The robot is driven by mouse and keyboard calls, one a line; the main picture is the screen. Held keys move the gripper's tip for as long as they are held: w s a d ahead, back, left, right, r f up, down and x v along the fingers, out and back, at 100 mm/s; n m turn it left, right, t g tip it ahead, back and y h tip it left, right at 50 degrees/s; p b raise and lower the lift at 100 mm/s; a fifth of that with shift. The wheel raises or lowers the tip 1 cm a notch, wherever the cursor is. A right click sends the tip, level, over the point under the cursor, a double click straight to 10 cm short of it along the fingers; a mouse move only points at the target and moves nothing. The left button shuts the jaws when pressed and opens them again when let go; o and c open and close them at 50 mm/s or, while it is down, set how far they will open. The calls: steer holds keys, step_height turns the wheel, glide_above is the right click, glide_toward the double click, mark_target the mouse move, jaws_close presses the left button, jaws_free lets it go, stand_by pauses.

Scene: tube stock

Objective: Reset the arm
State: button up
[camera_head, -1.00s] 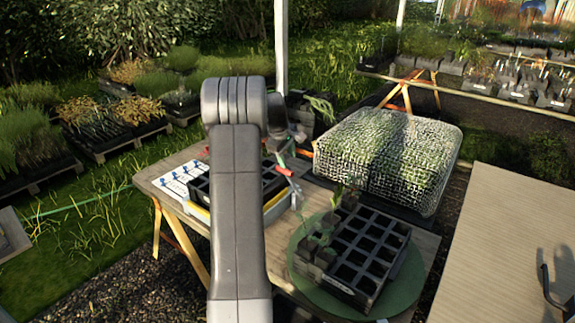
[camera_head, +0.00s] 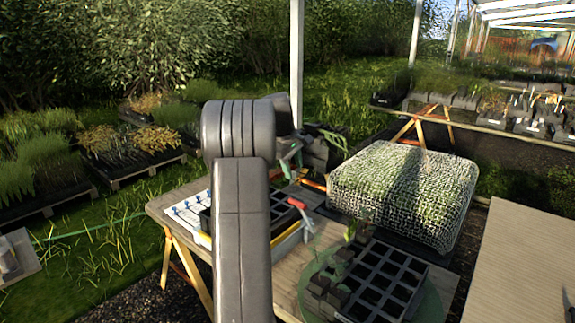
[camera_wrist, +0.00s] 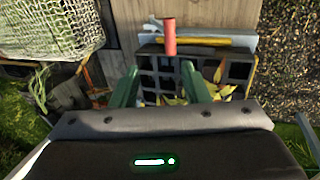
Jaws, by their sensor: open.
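My gripper (camera_wrist: 160,82) shows in the wrist view as two green fingers standing apart, with nothing held between them. It points down toward the black cell tray (camera_wrist: 235,70), which holds some yellowish leaves. A red cylinder-like piece (camera_wrist: 169,37) shows just beyond the fingertips; I cannot tell what it rests on. In the head view my grey arm (camera_head: 241,230) reaches forward over the wooden table (camera_head: 160,209) and hides much of the near cell tray. The gripper is mostly hidden behind the arm there.
A second black cell tray (camera_head: 385,283) with a few seedlings sits on a round green mat (camera_head: 437,307) at the table's right. A net-covered plant block (camera_head: 405,195) stands behind it. A white sheet with blue marks (camera_head: 185,212) lies left of the arm. A pale board (camera_head: 515,265) is at right.

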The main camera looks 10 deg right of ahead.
steer(key=p+x, duration=0.1)
steer(key=x, duration=1.1)
steer(key=shift+f+p, duration=0.25)
steer(key=shift+p, duration=0.1)
steer(key=shift+f, duration=0.1)
